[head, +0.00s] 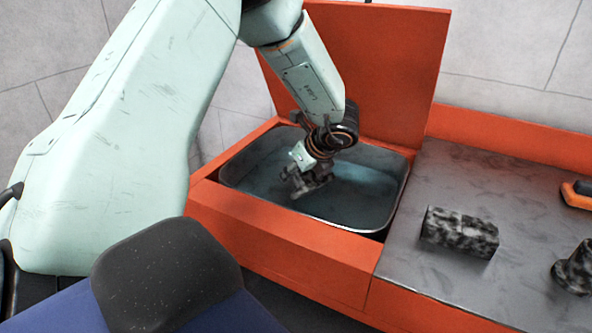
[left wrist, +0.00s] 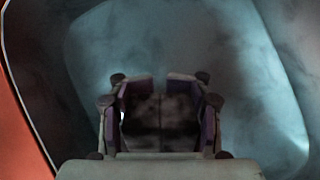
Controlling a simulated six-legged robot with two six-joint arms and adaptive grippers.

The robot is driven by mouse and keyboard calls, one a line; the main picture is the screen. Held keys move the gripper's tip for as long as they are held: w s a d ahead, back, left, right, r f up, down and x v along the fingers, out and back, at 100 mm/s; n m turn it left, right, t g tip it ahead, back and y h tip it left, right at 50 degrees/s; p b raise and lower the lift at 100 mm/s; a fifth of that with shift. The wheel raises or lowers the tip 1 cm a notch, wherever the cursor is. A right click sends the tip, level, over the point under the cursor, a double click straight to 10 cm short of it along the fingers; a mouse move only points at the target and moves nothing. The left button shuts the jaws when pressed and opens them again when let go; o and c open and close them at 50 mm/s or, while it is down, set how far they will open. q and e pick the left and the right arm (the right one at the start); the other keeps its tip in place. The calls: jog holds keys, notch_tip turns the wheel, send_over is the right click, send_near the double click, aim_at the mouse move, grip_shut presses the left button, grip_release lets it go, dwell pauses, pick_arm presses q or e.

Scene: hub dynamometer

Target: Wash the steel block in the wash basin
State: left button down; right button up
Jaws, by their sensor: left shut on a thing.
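The wash basin (head: 232,176) is a grey metal tub with bluish liquid, set in an orange cabinet. My left gripper (head: 305,184) reaches down into it, with its fingers low inside the rim. In the left wrist view my left gripper (left wrist: 160,112) is shut on a dark, smudged block (left wrist: 160,122), which I take to be the steel block. The fingers and the head view's angle hide most of it. I cannot tell whether it touches the liquid or the basin floor. My right gripper is not in view.
A raised orange lid (head: 385,70) stands behind the basin. On the grey worktop (head: 430,275) to the right are a mottled dark block (head: 458,232), a dark cylindrical piece (head: 575,268) and an orange-and-black item (head: 577,194). The worktop's front left is clear.

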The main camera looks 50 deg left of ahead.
aim_at(296, 201)
pick_arm(q)
jog(key=shift+s+f+b, duration=0.1)
jog(key=shift+f+b, duration=0.65)
jog(key=shift+f, duration=0.2)
jog(key=shift+f+b, duration=1.15)
jog(key=shift+f, duration=0.45)
jog(key=shift+r, duration=0.15)
dwell(0.7)
notch_tip(296, 201, up, 13)
jog(key=p, duration=1)
dwell(0.7)
dwell(2.0)
